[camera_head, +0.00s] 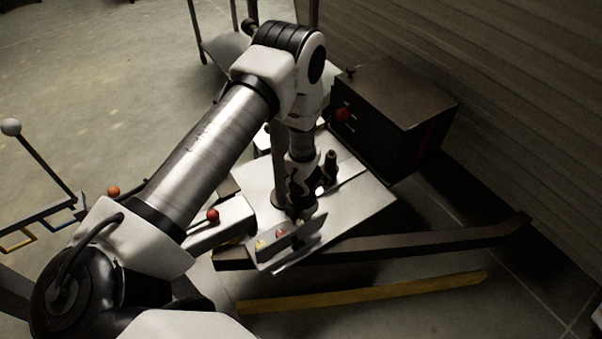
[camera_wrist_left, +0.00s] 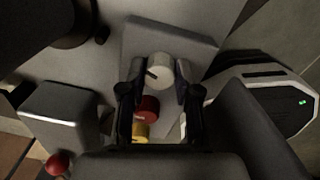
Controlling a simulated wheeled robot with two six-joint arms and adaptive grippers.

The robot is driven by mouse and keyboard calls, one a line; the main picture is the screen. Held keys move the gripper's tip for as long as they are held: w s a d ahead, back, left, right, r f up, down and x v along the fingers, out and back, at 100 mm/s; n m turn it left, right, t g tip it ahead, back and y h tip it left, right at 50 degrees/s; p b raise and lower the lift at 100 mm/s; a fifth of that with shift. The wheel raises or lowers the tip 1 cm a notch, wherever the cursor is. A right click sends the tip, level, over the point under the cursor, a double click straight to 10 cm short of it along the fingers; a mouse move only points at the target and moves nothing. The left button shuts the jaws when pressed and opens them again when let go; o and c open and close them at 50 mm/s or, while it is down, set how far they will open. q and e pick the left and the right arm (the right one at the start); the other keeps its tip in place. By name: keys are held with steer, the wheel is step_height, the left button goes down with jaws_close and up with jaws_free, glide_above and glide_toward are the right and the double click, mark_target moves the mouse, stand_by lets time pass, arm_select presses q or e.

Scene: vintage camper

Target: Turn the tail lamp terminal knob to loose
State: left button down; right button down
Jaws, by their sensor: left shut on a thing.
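A terminal block with a row of coloured knobs sits on the pale metal plate (camera_head: 365,205). In the left wrist view its white knob (camera_wrist_left: 160,68) has a dark pointer mark toward the lower left. A red knob (camera_wrist_left: 147,108) and a yellow knob (camera_wrist_left: 140,132) are in line with it; the head view also shows the red knob (camera_head: 280,233) and yellow knob (camera_head: 261,245). My left gripper (camera_wrist_left: 160,84) points down, its fingers on both sides of the white knob and shut on it. In the head view the left gripper (camera_head: 302,212) hides the white knob. No label is readable.
A dark box (camera_head: 400,110) with a red knob (camera_head: 343,115) stands behind the plate. A red-ball lever (camera_head: 212,215) rises left of the block. A dark beam (camera_head: 400,246) and a yellowish bar (camera_head: 365,292) lie in front. Open floor is at the upper left.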

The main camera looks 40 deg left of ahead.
arm_select(q)
steer(key=n+p, duration=0.2)
steer(key=n, duration=0.1)
steer(key=shift+r, duration=0.1)
steer(key=shift+n+p, duration=0.6)
steer(key=c, duration=1.1)
jaws_free()
step_height(320, 180, up, 12)
steer(key=shift+d, duration=0.25)
